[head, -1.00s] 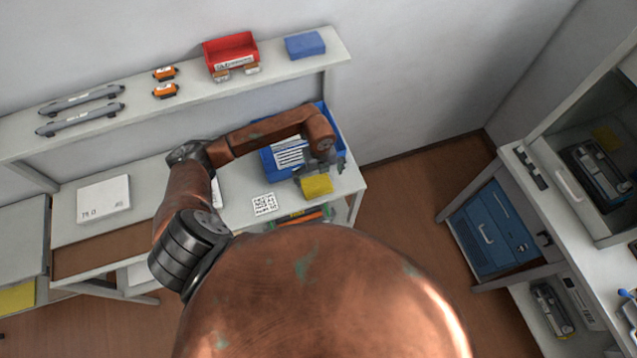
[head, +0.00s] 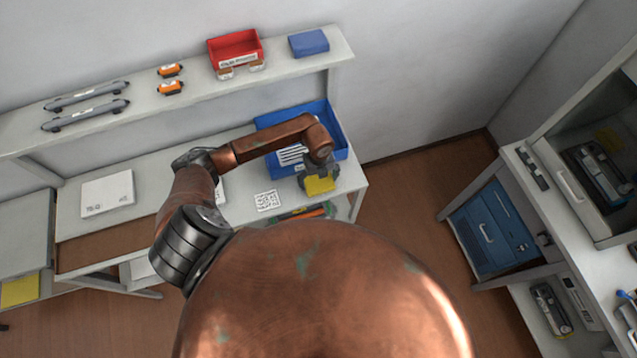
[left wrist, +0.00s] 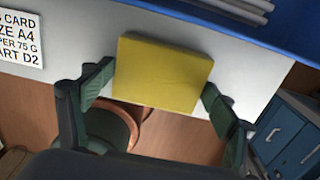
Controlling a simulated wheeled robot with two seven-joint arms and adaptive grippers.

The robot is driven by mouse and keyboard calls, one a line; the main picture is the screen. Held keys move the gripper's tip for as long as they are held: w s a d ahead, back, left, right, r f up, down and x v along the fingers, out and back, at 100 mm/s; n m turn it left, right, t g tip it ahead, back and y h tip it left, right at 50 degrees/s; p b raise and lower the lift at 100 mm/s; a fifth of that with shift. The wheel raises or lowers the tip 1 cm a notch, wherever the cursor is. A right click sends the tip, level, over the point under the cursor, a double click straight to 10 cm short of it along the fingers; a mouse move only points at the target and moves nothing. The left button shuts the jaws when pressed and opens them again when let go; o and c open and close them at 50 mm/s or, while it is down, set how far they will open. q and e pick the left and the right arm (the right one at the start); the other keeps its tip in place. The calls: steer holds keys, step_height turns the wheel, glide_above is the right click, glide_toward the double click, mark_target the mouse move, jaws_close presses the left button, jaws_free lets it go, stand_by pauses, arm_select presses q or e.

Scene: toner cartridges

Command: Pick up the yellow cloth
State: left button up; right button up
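The yellow cloth (head: 319,184) lies at the front right edge of the work table (head: 238,209), in front of the blue bin. In the left wrist view the cloth (left wrist: 162,73) is a flat yellow block between my open fingers. My left gripper (head: 321,183) is over the cloth, with its two green-padded fingers (left wrist: 160,97) spread on either side of it. A gap shows between the left finger and the cloth; the right finger is close to the cloth's edge. My right gripper is not in view.
The blue bin (head: 335,133) stands just behind the cloth. A printed label card (head: 267,200) lies to the left. The shelf (head: 130,127) above holds a red bin (head: 235,47), a blue block (head: 309,43) and cartridges. A blue cabinet (head: 492,229) stands at right.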

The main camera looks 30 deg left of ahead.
arm_select(q)
steer(key=c, duration=0.3)
steer(key=shift+c, duration=0.4)
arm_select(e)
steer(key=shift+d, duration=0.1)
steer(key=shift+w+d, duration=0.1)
arm_select(q)
steer(key=shift+r, duration=0.1)
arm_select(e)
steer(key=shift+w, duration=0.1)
arm_select(q)
steer(key=shift+r, duration=0.55)
steer(key=s+r, duration=0.1)
steer(key=r, duration=0.1)
steer(key=s+r, duration=0.2)
steer(key=s+r+b, duration=0.1)
steer(key=r, duration=0.2)
steer(key=shift+s+a, duration=0.2)
steer(key=shift+a, duration=0.05)
steer(key=s+r+b, duration=0.1)
steer(key=s+r, duration=0.3)
steer(key=s, duration=0.5)
steer(key=shift+s+a+r, duration=0.3)
steer(key=shift+a+r, duration=0.05)
steer(key=shift+r, duration=0.05)
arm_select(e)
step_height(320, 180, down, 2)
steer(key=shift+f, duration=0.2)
